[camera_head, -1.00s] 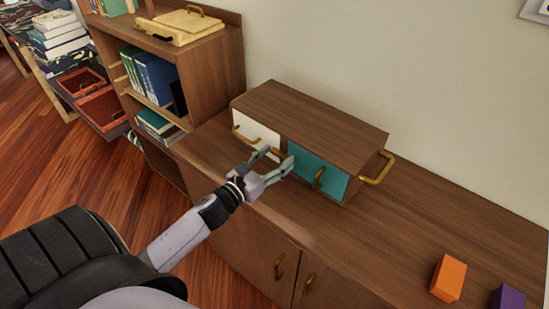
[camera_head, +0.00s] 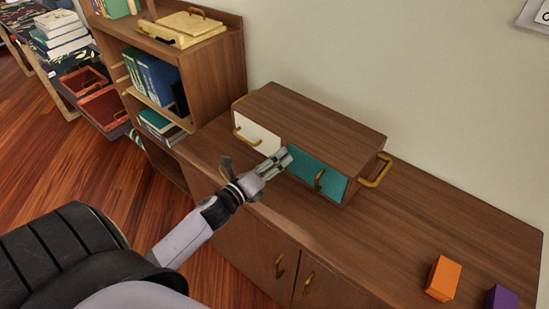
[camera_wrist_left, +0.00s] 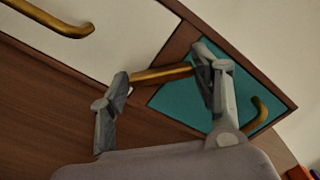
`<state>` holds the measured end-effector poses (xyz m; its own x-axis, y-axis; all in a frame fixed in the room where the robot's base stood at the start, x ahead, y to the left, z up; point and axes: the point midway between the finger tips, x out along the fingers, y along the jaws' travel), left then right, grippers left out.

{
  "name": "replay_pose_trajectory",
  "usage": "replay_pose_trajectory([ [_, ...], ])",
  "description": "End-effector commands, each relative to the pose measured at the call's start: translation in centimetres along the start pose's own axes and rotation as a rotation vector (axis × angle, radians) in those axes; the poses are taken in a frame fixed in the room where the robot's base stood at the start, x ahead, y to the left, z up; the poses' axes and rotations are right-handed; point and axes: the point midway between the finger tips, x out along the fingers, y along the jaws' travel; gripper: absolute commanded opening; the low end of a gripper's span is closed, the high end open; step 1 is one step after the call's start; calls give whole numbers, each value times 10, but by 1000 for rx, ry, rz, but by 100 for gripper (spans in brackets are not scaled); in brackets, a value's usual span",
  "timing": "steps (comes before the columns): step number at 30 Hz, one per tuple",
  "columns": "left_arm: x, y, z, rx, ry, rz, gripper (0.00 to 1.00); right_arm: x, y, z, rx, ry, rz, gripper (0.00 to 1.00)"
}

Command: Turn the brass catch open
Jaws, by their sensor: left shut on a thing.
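A small wooden cabinet (camera_head: 320,118) with a white front (camera_head: 257,134) and a teal front (camera_head: 308,168) stands on a long counter. In the left wrist view the brass catch (camera_wrist_left: 160,74) is a short bar near the divider, reaching over the teal front (camera_wrist_left: 175,100). My left gripper (camera_head: 275,158) is at the cabinet front in the head view. In the left wrist view its fingers (camera_wrist_left: 161,76) sit at the two ends of the bar, shut on it. In the head view the catch is hidden behind the gripper. My right gripper is out of view.
Brass handles are on the white front (camera_head: 246,138), teal front (camera_head: 318,180) and cabinet side (camera_head: 378,171). An orange block (camera_head: 443,278) and a purple block (camera_head: 501,298) lie at the right. A bookshelf (camera_head: 225,65) stands left. The counter between cabinet and blocks is clear.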

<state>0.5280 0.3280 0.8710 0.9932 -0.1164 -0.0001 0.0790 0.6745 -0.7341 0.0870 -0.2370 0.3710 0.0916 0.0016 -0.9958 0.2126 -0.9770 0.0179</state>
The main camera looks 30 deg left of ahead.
Motion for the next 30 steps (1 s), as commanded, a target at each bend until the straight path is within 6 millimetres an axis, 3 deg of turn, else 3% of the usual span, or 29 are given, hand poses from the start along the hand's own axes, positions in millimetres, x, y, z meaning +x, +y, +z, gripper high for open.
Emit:
replay_pose_trajectory([
  [18, 0, 2, 0, -551, 0, 1, 30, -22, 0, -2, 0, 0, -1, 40],
  [30, 0, 4, -1, -734, -1, 1, 30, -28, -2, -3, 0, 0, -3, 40],
])
